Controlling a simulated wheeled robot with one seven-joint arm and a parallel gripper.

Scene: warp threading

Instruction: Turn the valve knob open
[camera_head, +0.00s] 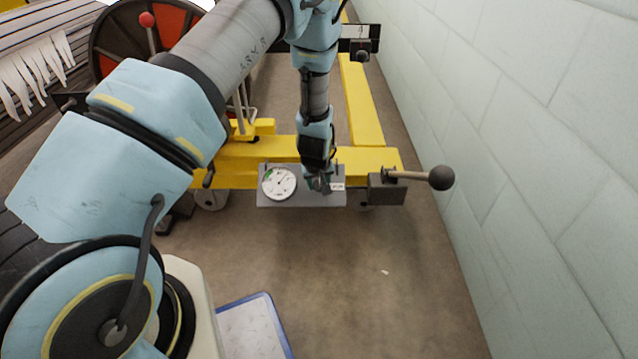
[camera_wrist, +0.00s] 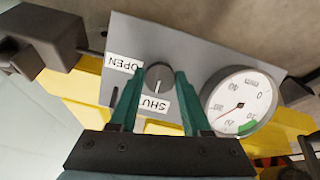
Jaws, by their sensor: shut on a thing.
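The valve knob (camera_wrist: 158,77) is a dark round knob with a pale pointer line, on a grey panel (camera_wrist: 200,50). In the wrist view its line points towards the SHUT label (camera_wrist: 155,104); the OPEN label (camera_wrist: 124,64) is at its upper left. My gripper (camera_wrist: 158,76) has its two green fingers on either side of the knob, shut on it. In the head view my gripper (camera_head: 319,184) is at the panel's right half and hides the knob. A round white gauge (camera_head: 279,183) sits on the panel's left half.
The panel is on a yellow frame (camera_head: 240,160). A lever with a black ball (camera_head: 440,178) sticks out to the right, near the pale block wall (camera_head: 540,150). A red-and-black wheel (camera_head: 120,40) stands at upper left. The floor (camera_head: 370,290) in front is mostly clear.

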